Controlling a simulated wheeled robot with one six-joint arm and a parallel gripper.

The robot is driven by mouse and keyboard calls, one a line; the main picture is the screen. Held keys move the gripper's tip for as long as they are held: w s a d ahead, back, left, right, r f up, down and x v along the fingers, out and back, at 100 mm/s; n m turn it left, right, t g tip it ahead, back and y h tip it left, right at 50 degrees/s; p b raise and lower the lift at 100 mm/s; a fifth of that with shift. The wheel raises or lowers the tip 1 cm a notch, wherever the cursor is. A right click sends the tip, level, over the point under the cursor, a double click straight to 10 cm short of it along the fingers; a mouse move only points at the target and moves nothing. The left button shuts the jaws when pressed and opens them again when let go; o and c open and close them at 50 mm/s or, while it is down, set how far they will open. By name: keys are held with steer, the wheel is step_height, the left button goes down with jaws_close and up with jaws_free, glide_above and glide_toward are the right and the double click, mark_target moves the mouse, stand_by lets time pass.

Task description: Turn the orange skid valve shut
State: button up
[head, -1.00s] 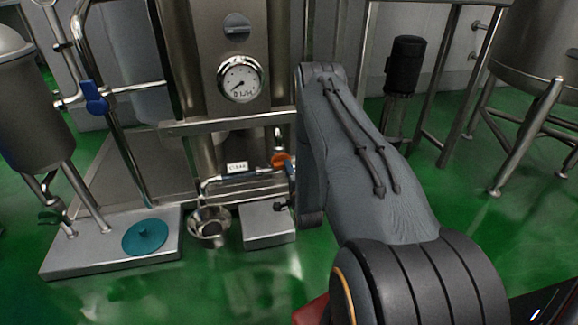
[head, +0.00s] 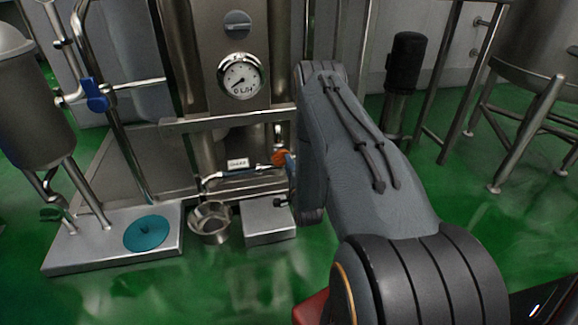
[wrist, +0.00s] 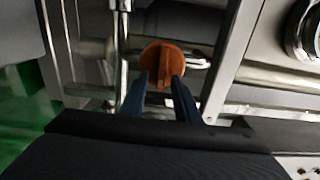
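The orange skid valve (head: 279,157) sits on a thin steel pipe low on the skid, left of my arm in the head view. In the wrist view the orange valve handle (wrist: 165,62) is near the picture's middle, its raised bar running up-down, across the pipe. My gripper (wrist: 162,80) has its two blue fingers apart, one on each side of the bar's lower end. A gap seems to show between bar and fingers; contact is not clear. In the head view my arm hides most of the gripper.
A round gauge (head: 239,76) is above the valve. A steel cup (head: 211,222) stands under the pipe's left end, beside a steel box (head: 267,221). A blue valve handle (head: 96,95) is at far left. A steel rail (head: 225,122) crosses above the valve.

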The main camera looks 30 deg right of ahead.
steer(key=shift+s, duration=0.1)
steer(key=p+v, duration=0.2)
steer(key=v, duration=0.5)
steer(key=shift+s, duration=0.3)
steer(key=shift+a+r, duration=0.1)
steer(key=shift+a, duration=0.1)
